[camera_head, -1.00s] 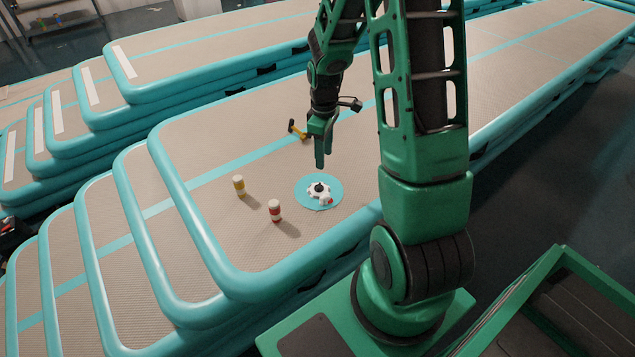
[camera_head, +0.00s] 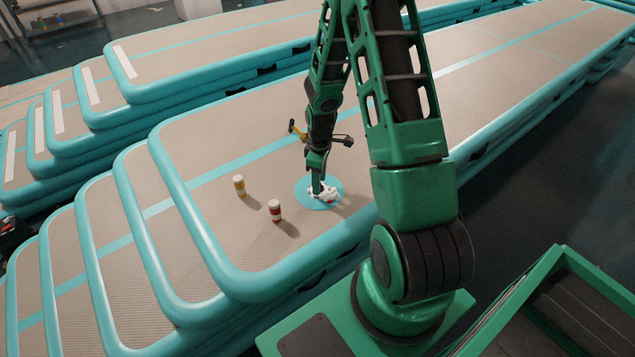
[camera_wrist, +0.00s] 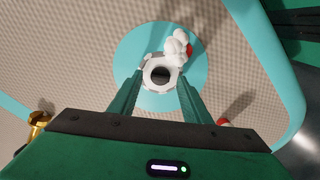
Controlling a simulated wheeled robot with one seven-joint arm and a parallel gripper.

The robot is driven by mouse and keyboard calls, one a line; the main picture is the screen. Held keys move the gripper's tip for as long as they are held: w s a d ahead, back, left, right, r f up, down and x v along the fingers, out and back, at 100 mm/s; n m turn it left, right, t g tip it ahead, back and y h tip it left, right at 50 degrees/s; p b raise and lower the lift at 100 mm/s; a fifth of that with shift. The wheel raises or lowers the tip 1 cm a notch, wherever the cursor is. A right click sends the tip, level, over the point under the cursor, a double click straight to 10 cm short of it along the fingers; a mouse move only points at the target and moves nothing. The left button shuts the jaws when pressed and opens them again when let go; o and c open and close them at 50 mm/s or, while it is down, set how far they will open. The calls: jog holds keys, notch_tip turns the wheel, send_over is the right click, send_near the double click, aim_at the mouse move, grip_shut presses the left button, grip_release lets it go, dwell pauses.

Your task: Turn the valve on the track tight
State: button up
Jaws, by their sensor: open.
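The valve (camera_wrist: 158,72) is a white ring with a dark centre on a round teal patch (camera_wrist: 130,50) of the beige track. In the head view the valve (camera_head: 328,191) is partly hidden behind my gripper. My gripper (camera_head: 316,190) points down at it. In the wrist view the two green fingers of my gripper (camera_wrist: 160,88) are spread apart, one on each side of the valve's near part. I cannot tell whether they touch it. White rounded pieces with a red part (camera_wrist: 180,45) sit beside the ring.
On the track (camera_head: 240,255) stand a yellow-and-white canister (camera_head: 239,185) and a red-and-white canister (camera_head: 275,210), left of the patch. A yellow-and-black tool (camera_head: 296,130) lies behind my gripper. More tracks (camera_head: 200,70) are stacked at the left. The track around the patch is mostly clear.

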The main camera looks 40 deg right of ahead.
jog(key=shift+f, duration=0.35)
jog(key=c, duration=1)
jog(key=shift+c, duration=0.2)
jog(key=shift+m, duration=0.3)
jog(key=m, duration=0.4)
jog(key=shift+a+m, duration=0.1)
jog(key=shift+m, duration=0.2)
jog(key=m, duration=0.4)
jog(key=shift+m, duration=0.4)
